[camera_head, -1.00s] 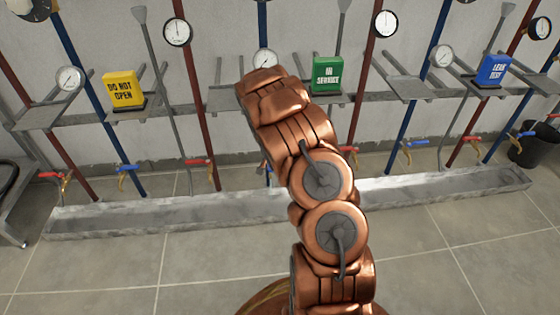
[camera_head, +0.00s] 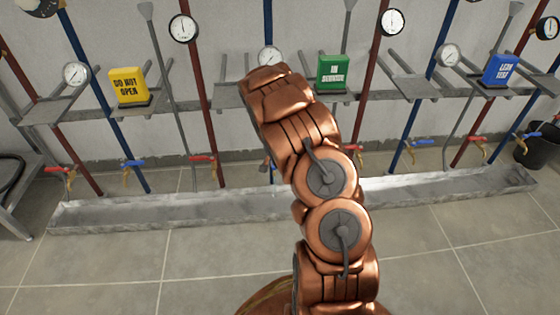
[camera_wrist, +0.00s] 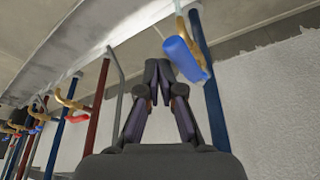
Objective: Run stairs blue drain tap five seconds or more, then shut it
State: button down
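In the wrist view, a blue-handled tap (camera_wrist: 187,58) with a brass body hangs on a blue pipe, just right of and beyond my fingertips. My gripper (camera_wrist: 159,72) has its fingertips drawn together with nothing seen between them; I cannot tell whether they touch the handle. In the head view my arm hides the gripper and most of a blue tap (camera_head: 265,167) behind it. Other blue taps are at left (camera_head: 132,163) and right (camera_head: 424,143). I cannot tell which pipe is labelled stairs, or whether water runs.
A long metal trough (camera_head: 110,213) lies on the floor under the taps. Red taps (camera_head: 202,159) alternate with the blue ones. A shelf holds yellow "DO NOT OPEN" (camera_head: 128,86), green "IN SERVICE" (camera_head: 333,72) and blue "LEAK TEST" (camera_head: 500,69) signs. A dark bucket (camera_head: 541,148) stands at right.

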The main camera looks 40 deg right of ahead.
notch_tip(320, 180, up, 10)
jog(key=p, duration=0.3)
jog(key=shift+s+d+f, duration=0.15)
jog(key=shift+d+f, duration=0.1)
jog(key=shift+r, duration=0.1)
dwell(0.4)
jog(key=s+a+r+n+g+p, duration=0.15)
jog(key=s+a+r+p, duration=0.45)
jog(key=r, duration=0.6)
jog(key=s+a+r+n+y+p, duration=0.1)
jog(key=s+a+r+n+p, duration=0.1)
jog(key=s+a+r+p, duration=0.65)
jog(key=s+a+r+n+p, duration=0.15)
jog(key=r+p, duration=0.35)
jog(key=r, duration=1)
jog(key=s+a+r+n+g+y+p, duration=0.1)
jog(key=s+a+r+n+p, duration=0.2)
jog(key=s+a+r+p, duration=0.5)
jog(key=s+a+r+n+g+y+p, duration=0.1)
jog(key=s+a+r+n+p, duration=0.3)
jog(key=s+r, duration=0.9)
jog(key=s+a+p, duration=0.2)
jog(key=a+p, duration=0.1)
jog(key=p, duration=0.2)
jog(key=shift+s+a+r+p, duration=0.25)
jog(key=shift+s+a+p, duration=0.05)
jog(key=shift+a+p, duration=0.05)
